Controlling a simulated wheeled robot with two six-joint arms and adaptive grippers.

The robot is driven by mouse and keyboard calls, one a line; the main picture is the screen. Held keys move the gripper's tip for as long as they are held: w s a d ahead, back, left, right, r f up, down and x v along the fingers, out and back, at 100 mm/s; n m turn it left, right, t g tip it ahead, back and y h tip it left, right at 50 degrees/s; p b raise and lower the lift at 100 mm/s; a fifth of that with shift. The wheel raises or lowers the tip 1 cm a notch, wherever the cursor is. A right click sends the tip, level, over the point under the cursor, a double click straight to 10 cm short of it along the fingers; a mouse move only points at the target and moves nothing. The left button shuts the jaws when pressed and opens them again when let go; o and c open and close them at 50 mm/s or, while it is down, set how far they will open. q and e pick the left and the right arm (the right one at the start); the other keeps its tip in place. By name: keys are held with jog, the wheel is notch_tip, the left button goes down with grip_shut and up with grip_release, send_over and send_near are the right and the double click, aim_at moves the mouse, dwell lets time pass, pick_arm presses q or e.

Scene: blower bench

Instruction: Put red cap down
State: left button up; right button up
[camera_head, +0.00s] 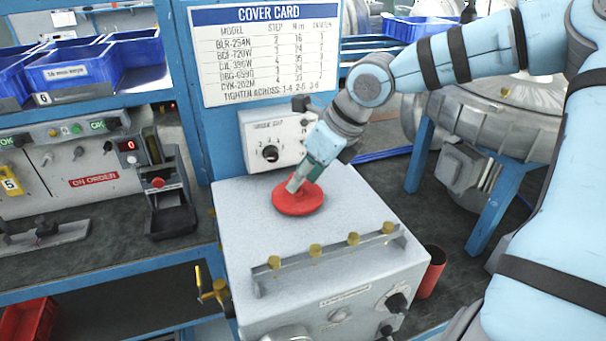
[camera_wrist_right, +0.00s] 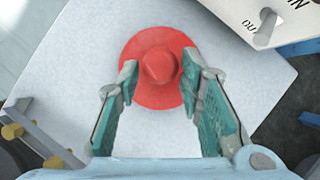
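The red cap (camera_head: 300,203) is a round disc with a raised knob in its middle. It appears to lie flat on the top of the pale grey metal box (camera_head: 240,215). In the right wrist view the cap (camera_wrist_right: 153,97) shows under my right gripper (camera_wrist_right: 160,72). The two fingers stand on either side of the knob, with a gap visible on each side, so the gripper looks open. In the head view my right gripper (camera_head: 294,186) reaches down to the cap and partly covers it. My left gripper is not in view.
A rail with several brass knobs (camera_head: 315,250) runs along the box top in front of the cap. A control box with a dial (camera_head: 270,145) and a cover card (camera_head: 265,50) stand behind. A red cylinder (camera_head: 433,272) stands to the right. The box top around the cap is clear.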

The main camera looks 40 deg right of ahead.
jog(key=shift+o, duration=0.8)
jog(key=shift+r, duration=0.1)
jog(key=shift+r+p, duration=0.2)
jog(key=shift+p, duration=0.15)
jog(key=p+v, duration=0.1)
jog(key=v, duration=1.1)
jog(key=shift+p, duration=0.3)
jog(key=shift+d+r, duration=0.1)
